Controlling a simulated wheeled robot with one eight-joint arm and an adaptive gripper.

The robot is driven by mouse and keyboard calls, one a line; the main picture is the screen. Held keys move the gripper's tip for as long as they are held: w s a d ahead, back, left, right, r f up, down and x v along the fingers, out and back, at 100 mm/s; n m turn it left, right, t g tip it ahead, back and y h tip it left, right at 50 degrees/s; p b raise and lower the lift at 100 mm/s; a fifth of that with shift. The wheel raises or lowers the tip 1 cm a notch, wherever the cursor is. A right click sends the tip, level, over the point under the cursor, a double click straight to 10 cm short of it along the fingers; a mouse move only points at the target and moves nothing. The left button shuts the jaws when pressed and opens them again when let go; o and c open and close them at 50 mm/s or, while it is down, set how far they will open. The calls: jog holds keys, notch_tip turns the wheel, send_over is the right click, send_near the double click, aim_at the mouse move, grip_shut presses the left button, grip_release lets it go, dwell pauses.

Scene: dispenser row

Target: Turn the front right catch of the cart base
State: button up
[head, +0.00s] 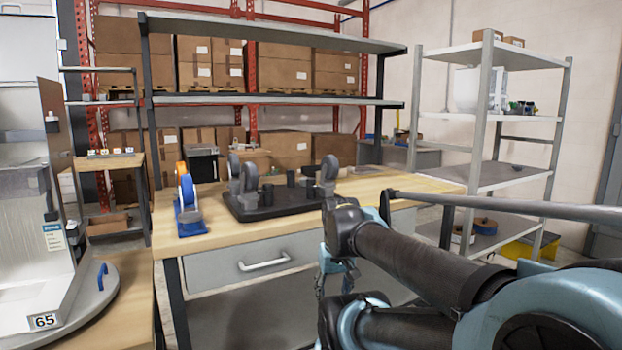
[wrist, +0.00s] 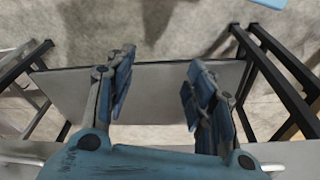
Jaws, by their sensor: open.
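The cart base (head: 285,207) is a dark plate on the wooden workbench, wheels up. Grey caster wheels stand at its left side, and another grey wheel (head: 328,172) stands at its right side. Several short dark posts rise between them. The front right catch is too small to make out. My gripper (head: 322,284) is in front of the bench at the right, below the level of its top, apart from the cart base and partly hidden by my arm. In the wrist view my gripper (wrist: 160,86) is open with nothing between its fingers; the cart base does not show there.
A blue and orange tape dispenser (head: 188,205) stands left of the cart base. The workbench (head: 215,243) has a drawer with a white handle (head: 264,262) below its top. Shelves (head: 275,100) rise behind it. A grey rack (head: 490,115) stands at the right.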

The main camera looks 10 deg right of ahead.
jog(key=w+r+m+g, duration=0.1)
jog(key=w+r+m, duration=0.3)
jog(key=w+r, duration=0.65)
jog(key=w+r+m, duration=0.3)
jog(key=w+r, duration=0.4)
jog(key=r, duration=0.7)
notch_tip(320, 180, up, 17)
jog(key=m+g, duration=0.1)
jog(key=m, duration=0.6)
send_over(311, 179)
jog(key=f, duration=1.7)
jog(key=shift+w+d+f, duration=0.1)
jog(key=shift+w+f, duration=0.2)
jog(key=shift+w, duration=0.05)
jog(key=c, duration=1.1)
